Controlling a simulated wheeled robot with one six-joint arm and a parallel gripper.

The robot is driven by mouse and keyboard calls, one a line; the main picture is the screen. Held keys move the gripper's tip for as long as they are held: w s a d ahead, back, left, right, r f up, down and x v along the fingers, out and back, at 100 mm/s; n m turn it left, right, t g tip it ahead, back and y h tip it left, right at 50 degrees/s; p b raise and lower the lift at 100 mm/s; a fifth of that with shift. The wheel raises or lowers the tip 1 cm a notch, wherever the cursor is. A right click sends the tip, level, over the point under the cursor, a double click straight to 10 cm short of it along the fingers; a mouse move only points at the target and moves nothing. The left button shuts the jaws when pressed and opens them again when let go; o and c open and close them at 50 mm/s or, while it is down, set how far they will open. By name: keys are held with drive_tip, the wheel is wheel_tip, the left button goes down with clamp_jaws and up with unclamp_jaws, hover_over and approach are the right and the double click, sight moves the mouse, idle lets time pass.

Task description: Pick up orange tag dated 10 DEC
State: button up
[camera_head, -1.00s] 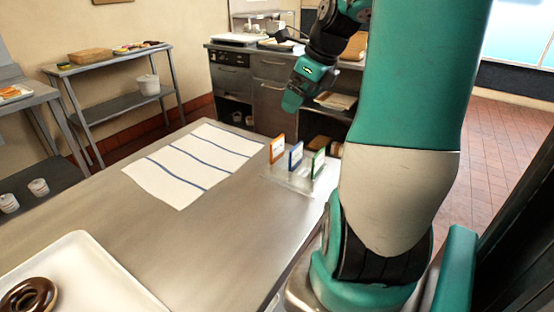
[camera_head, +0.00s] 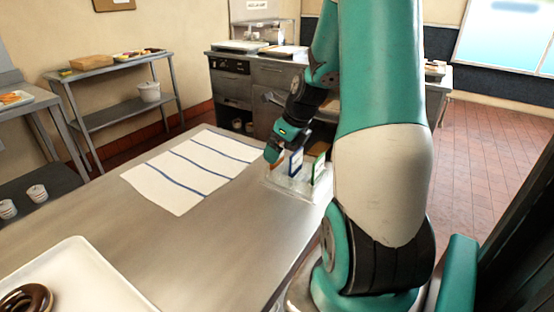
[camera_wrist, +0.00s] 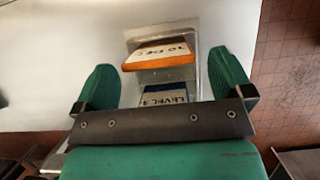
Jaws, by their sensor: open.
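In the wrist view the orange tag (camera_wrist: 160,56) carries upside-down writing that looks like "10 DEC". It stands in a clear holder (camera_wrist: 197,42) on the metal table. My gripper (camera_wrist: 165,85) is open, with one green finger to the left of the tags and one to the right. A blue tag (camera_wrist: 165,97) with "LEVEL" lettering stands nearer the gripper's palm. In the head view my gripper (camera_head: 272,154) is down at the holder (camera_head: 290,186) and hides most of the orange tag. The blue tag (camera_head: 296,163) and a green tag (camera_head: 318,170) stand beside it.
A white sheet with blue lines (camera_head: 190,165) lies flat left of the holder. A white tray (camera_head: 75,285) with a chocolate donut (camera_head: 27,300) is at the front left. The table (camera_head: 215,235) between them is clear.

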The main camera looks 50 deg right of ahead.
drive_tip(key=x, duration=0.2)
drive_tip(key=shift+w+f, duration=0.15)
drive_tip(key=shift+f, duration=0.05)
drive_tip(key=c, duration=1)
drive_tip(key=shift+r, duration=0.2)
